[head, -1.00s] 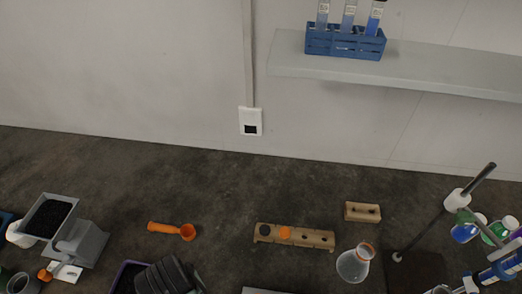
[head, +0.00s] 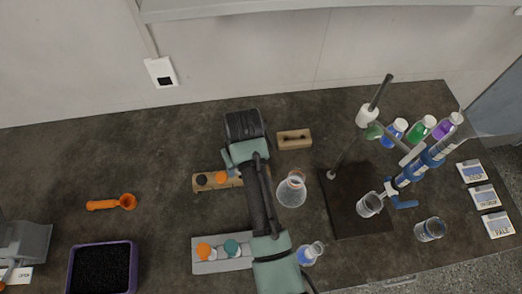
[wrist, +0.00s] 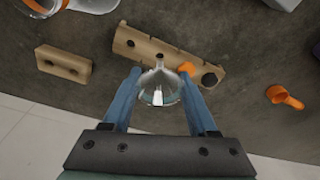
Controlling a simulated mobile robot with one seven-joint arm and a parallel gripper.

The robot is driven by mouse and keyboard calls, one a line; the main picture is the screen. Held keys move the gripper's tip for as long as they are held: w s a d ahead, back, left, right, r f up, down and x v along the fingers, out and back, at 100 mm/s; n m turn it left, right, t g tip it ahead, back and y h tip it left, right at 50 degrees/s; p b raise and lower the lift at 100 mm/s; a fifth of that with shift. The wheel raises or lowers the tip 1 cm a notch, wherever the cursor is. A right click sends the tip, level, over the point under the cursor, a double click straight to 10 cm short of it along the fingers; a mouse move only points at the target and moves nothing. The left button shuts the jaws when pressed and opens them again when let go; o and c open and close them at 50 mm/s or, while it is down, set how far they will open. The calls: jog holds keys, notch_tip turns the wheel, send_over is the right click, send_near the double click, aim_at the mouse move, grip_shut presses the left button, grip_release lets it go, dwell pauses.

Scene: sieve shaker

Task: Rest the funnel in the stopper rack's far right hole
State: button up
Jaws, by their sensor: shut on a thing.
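The wooden stopper rack (head: 234,183) lies on the bench, its right part hidden behind my arm in the head view. In the wrist view the rack (wrist: 146,46) is seen from the wall side, so its right end is at picture left. An orange stopper (head: 220,177) and a black stopper (head: 202,180) sit in its left holes. Open holes show toward the other end. My gripper (wrist: 160,76) is shut on the clear funnel (wrist: 160,90), its blue fingers on either side. The funnel appears above the rack, apart from it. The head view hides funnel and fingertips.
A small wooden block (head: 294,139) and a flask with an orange rim (head: 291,190) stand close right of the rack. A grey holder with stoppers (head: 222,266) lies in front. An orange scoop (head: 111,202) is at left. A clamp stand (head: 345,215) is at right.

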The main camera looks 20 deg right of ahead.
jog(key=d+f+b, duration=0.2)
jog(key=d, duration=0.1)
jog(key=d+f+b, duration=0.2)
jog(key=shift+w+d, duration=0.1)
jog(key=shift+w, duration=0.1)
dwell(0.3)
jog(key=shift+f+p, duration=0.1)
jog(key=shift+p, duration=0.4)
dwell(0.8)
jog(key=shift+f, duration=0.25)
dwell(0.4)
jog(key=shift+f+b, duration=0.65)
jog(key=shift+f, duration=0.15)
jog(key=shift+f, duration=0.45)
